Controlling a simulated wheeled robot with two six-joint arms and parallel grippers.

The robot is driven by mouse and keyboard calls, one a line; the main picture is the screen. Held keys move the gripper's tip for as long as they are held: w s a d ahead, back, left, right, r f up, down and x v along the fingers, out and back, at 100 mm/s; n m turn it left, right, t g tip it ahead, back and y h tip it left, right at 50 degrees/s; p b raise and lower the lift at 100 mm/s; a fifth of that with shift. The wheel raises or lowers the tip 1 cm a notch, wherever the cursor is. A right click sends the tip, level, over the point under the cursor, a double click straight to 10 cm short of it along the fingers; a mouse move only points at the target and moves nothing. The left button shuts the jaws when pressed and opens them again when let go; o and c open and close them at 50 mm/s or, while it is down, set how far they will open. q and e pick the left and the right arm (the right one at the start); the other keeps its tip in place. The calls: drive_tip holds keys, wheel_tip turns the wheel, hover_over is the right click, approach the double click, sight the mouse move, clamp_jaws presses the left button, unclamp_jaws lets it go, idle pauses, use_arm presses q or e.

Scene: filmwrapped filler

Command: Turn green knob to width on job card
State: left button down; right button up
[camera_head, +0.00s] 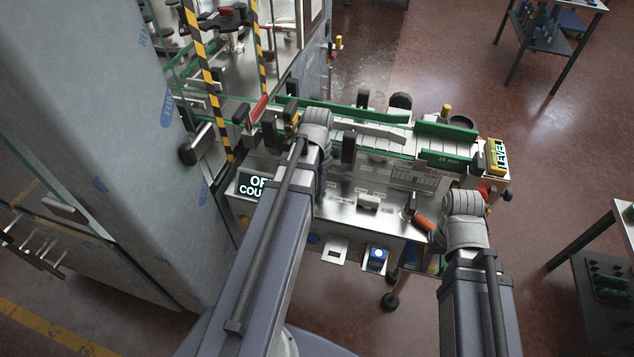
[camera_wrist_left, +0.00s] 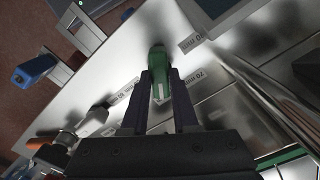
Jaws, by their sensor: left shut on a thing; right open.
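The green knob (camera_wrist_left: 158,88) has a pale stripe and stands on the steel panel in the left wrist view. My left gripper (camera_wrist_left: 162,92) is shut on it, one dark finger on each side. Small mm labels (camera_wrist_left: 192,42) lie around it, upside down and hard to read. In the head view my left wrist (camera_head: 317,125) is over the machine and hides the knob. My right wrist (camera_head: 465,205) is at the machine's right front; its gripper is open, its fingertips mostly hidden. I cannot make out which piece is the job card.
The machine's steel panel (camera_head: 345,208) carries a dark display (camera_head: 258,186), a scale plate (camera_head: 415,179) and an orange-handled lever (camera_head: 424,222) close to my right wrist. A blue button (camera_head: 377,257) is on the front. A LEVEL sign (camera_head: 498,156) stands at the right end.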

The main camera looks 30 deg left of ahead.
use_arm(q)
drive_tip(key=m, duration=0.4)
drive_tip(key=shift+m, duration=2.1)
drive_tip(key=c, duration=0.7)
unclamp_jaws()
drive_tip(key=shift+r, duration=0.1)
wheel_tip(320, 180, up, 8)
drive_tip(key=p, duration=0.8)
